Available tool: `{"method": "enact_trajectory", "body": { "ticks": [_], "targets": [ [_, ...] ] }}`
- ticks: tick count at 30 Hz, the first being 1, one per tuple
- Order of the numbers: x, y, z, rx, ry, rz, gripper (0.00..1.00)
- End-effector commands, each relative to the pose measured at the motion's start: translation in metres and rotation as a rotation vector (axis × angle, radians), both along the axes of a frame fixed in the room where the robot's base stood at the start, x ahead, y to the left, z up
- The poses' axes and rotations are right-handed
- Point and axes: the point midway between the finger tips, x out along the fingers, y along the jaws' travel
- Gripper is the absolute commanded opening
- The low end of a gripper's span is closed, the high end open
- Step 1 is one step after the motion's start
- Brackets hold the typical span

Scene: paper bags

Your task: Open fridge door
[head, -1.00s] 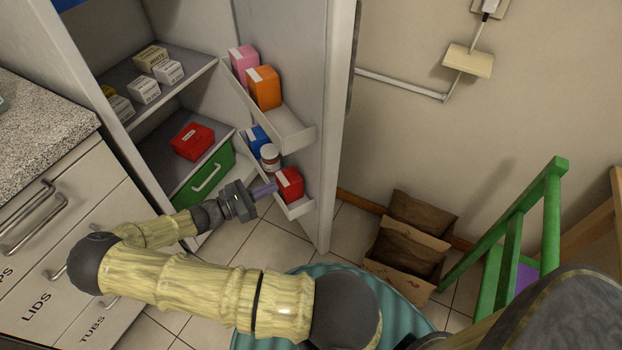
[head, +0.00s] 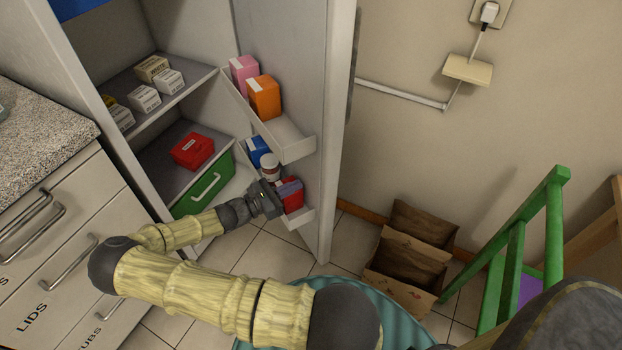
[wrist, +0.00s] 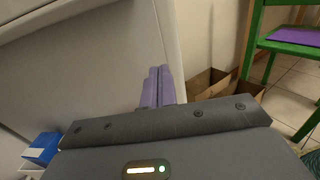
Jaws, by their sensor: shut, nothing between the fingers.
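The fridge door (head: 335,130) stands wide open in the head view, swung out to the right of the fridge body. Its inner side carries shelf bins (head: 290,143) with boxes and a jar. The open fridge (head: 172,110) shows its shelves and a green drawer (head: 205,188). My gripper (head: 289,187) is at the lower door bin, in front of a red box there. In the wrist view its purple fingers (wrist: 158,87) are together with nothing between them, before the pale door panel (wrist: 90,75). Whether the fingers touch the door cannot be told.
White drawers (head: 60,235) under a speckled counter (head: 40,125) stand at the left. Brown paper bags (head: 410,255) sit on the floor right of the door, by the wall. Tiled floor shows below the door.

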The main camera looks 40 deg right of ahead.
Motion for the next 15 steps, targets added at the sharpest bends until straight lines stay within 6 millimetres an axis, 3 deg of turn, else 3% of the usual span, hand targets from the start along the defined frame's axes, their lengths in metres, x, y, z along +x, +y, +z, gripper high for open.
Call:
{"method": "enact_trajectory", "body": {
  "ticks": [9, 15],
  "targets": [
    [-0.008, -0.051, -0.001, -0.001, 0.001, -0.001, 0.0],
    [-0.009, -0.061, -0.001, 0.001, 0.001, 0.001, 0.0]
  ]
}}
